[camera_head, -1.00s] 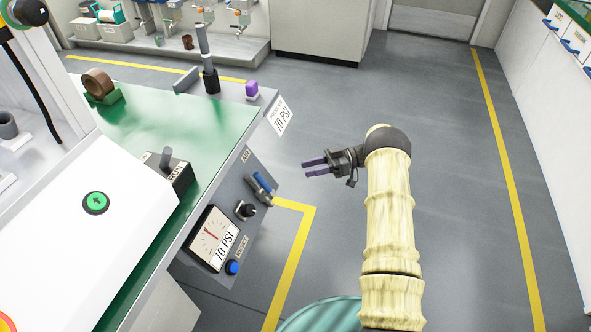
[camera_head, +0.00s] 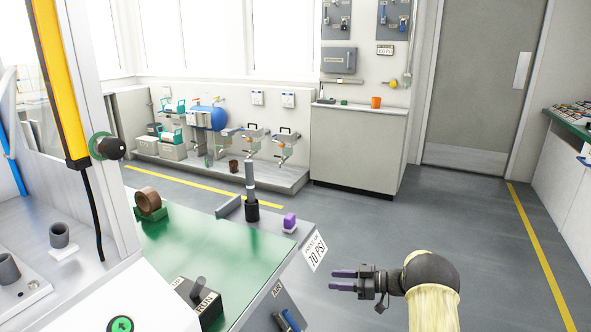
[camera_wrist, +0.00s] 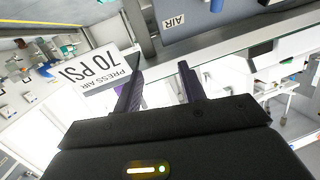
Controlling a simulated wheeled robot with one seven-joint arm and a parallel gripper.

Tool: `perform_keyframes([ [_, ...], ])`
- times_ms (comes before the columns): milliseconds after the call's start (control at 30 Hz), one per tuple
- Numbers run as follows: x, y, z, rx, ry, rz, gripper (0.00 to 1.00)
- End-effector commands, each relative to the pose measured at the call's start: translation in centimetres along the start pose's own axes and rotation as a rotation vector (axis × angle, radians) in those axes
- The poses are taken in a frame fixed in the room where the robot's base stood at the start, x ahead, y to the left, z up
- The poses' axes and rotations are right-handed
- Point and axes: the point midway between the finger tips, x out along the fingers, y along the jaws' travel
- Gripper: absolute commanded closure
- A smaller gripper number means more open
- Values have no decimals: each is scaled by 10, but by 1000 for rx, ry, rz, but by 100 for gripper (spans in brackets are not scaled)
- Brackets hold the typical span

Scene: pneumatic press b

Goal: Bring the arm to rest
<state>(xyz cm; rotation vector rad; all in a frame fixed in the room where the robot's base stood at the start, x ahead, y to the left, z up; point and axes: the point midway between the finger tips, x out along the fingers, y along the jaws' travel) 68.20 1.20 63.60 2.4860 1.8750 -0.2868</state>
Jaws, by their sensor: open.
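My gripper (camera_head: 343,280) is at the lower middle right in the head view, at the end of my cream-sleeved arm. Its two purple-grey fingers point left, apart and with nothing between them. It is in free air to the right of the press bench (camera_head: 235,262), not touching it. In the wrist view the open fingers (camera_wrist: 161,85) point toward the bench edge, with the 70 PSI sign (camera_wrist: 97,72) beyond them on the left.
The sign (camera_head: 316,250) hangs on the bench corner. A grey cabinet (camera_head: 358,150) stands behind. The grey floor (camera_head: 440,215) right of the bench is clear.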

Motion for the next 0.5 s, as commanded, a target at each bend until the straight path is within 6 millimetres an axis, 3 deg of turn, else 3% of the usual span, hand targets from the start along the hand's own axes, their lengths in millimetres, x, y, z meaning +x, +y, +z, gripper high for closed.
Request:
perform_keyframes([
  [33, 4, 9, -21, -26, -5, 88, 59],
  [233, 1, 36, -74, -65, -61, 438, 59],
  [367, -12, 38, -98, -44, -127, 643, 59],
  [500, -33, 23, -110, 21, -225, 836, 59],
])
